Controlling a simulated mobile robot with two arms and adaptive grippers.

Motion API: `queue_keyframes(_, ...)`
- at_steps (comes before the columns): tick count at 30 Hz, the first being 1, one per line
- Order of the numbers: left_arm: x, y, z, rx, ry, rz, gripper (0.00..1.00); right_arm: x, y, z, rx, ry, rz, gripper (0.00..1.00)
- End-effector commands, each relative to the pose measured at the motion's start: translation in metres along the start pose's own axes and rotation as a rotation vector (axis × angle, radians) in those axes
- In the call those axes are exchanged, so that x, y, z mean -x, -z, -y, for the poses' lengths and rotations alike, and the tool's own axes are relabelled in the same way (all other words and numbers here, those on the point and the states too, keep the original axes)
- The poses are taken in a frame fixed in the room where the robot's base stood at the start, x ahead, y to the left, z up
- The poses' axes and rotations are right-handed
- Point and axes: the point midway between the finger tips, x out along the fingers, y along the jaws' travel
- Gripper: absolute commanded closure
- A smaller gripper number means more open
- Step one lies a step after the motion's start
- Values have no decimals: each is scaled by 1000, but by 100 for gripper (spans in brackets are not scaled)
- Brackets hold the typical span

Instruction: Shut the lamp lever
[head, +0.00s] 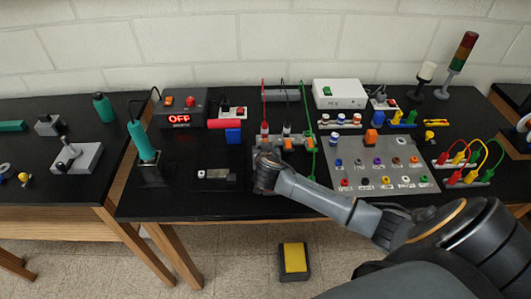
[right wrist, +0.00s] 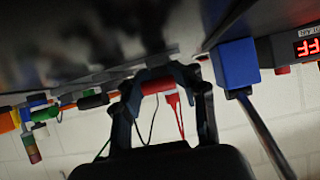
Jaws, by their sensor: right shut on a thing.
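A grey block (head: 297,144) with orange levers (head: 286,143) stands at the front middle of the bench. Red and dark plugs with upright wires stand at its back. I cannot tell by a label which lever is the lamp's. My right gripper (head: 265,158) is at the block's left end and hides that part. In the right wrist view, which is upside down, my right gripper (right wrist: 165,72) has its fingers drawn together close to the dark bench. A red piece (right wrist: 157,87) shows between the fingers. What the fingertips hold is hidden. My left gripper is not in view.
A blue block (head: 233,135) stands just left of the gripper; it also shows in the right wrist view (right wrist: 237,65). A grey panel (head: 380,178) with coloured knobs is to the right. A red-lit OFF display (head: 180,119) is behind left. The bench's front edge is near.

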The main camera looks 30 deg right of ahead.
Motion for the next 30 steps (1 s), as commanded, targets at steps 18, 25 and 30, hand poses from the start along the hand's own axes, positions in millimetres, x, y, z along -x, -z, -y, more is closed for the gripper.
queue_keyframes(18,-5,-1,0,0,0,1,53,-1,-2,-1,2,-2,-23,51)
queue_keyframes(25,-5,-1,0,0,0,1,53,-1,-1,-1,2,-2,-23,39)
queue_keyframes(30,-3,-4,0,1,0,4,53,0,0,-1,2,-2,-19,39)
